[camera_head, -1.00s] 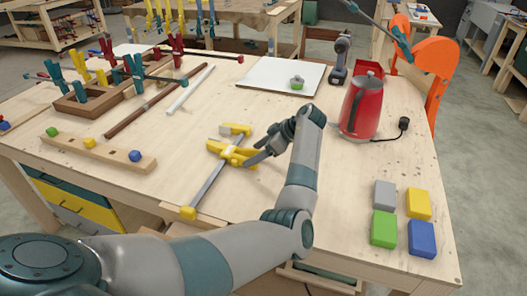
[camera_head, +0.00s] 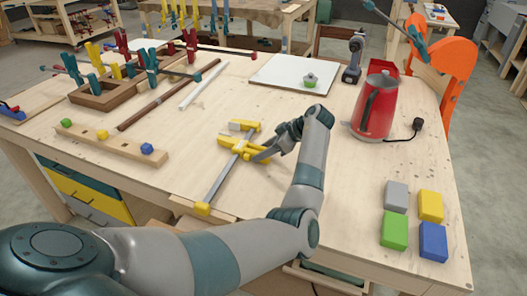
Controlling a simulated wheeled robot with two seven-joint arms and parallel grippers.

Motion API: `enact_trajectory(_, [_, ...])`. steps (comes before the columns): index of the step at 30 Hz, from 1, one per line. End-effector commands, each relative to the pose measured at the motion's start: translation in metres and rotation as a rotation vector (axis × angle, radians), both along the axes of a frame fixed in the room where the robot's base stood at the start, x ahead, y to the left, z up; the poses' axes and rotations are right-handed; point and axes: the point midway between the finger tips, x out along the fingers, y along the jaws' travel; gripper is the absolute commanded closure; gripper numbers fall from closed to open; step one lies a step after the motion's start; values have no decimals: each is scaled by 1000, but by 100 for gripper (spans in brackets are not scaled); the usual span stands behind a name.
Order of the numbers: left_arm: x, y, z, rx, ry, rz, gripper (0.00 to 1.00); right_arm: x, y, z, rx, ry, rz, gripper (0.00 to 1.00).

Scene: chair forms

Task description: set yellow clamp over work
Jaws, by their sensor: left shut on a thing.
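The yellow clamp (camera_head: 238,147) has yellow jaws and a long grey bar. It lies at the table's middle front, its bar end with a yellow block reaching the front edge. My left gripper (camera_head: 262,152) is shut on the yellow clamp near its jaws. Its fingers partly hide the clamp's right side. Whether the clamp is lifted off the table is hard to tell. A brown wooden frame (camera_head: 97,101) with several teal, yellow and red clamps standing on it is at the back left, apart from the clamp. My right gripper is not in view.
A red kettle (camera_head: 373,108) with a cord stands right of my left gripper. Coloured blocks (camera_head: 395,230) lie at the front right.

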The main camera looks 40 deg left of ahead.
Motion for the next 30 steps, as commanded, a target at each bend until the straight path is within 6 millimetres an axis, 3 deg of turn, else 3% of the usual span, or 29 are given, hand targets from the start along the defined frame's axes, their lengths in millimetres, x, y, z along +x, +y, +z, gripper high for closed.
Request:
enact_trajectory(7, [0,1,8,2,-2,2,91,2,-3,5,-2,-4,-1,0])
enact_trajectory(8, [0,1,10,2,-2,2,96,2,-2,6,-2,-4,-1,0])
enact_trajectory(22, [0,1,46,3,-2,1,97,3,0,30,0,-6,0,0])
enact_trajectory(30, [0,1,52,2,-2,1,97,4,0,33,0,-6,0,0])
